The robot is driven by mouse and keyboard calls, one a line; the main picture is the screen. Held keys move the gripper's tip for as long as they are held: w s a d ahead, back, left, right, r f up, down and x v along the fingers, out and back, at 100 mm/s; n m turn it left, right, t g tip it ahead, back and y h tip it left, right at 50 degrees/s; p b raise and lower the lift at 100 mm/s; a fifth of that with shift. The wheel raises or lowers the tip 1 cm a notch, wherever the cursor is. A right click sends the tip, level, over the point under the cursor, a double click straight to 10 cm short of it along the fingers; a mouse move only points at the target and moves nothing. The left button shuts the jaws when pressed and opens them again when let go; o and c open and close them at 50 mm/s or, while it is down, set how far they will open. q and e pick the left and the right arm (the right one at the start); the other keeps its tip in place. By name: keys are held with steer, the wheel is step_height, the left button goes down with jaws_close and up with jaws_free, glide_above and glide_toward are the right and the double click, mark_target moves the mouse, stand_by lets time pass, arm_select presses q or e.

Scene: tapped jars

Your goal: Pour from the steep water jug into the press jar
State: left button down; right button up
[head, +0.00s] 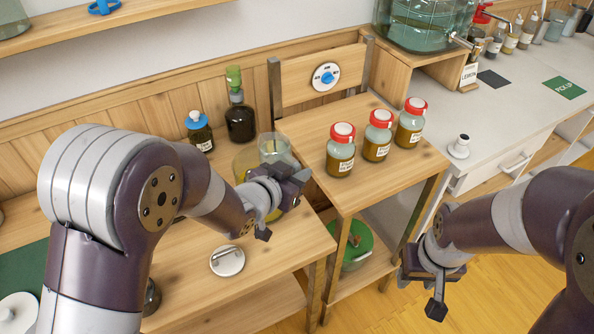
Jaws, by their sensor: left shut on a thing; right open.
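My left gripper (283,207) is shut on a clear glass vessel (273,147), which looks like the steep water jug, above the wooden counter. My gripper and wrist hide its lower part. A wide vessel with yellowish contents (245,161), apparently the press jar, stands just left of and behind the gripper, mostly hidden by my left arm. I cannot tell whether the two vessels touch, or whether any liquid is flowing. My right gripper (424,290) is open and empty, low at the right, in front of the wooden stand.
A dark bottle with a green top (240,121) and a blue-topped jar (200,132) stand behind. Several red-lidded jars, one here (341,150), stand on the raised wooden stand (390,180). A round metal lid (227,261) lies on the counter in front.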

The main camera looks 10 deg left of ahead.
arm_select(q)
steer(key=n+p, duration=0.1)
steer(key=p, duration=0.2)
steer(key=r+n+g+h+p, duration=0.1)
steer(key=p, duration=0.2)
steer(key=s+d+n+g+h+p, duration=0.1)
steer(key=p, duration=0.3)
steer(key=shift+r, duration=0.3)
stand_by(0.4)
steer(key=shift+s, duration=0.15)
stand_by(0.8)
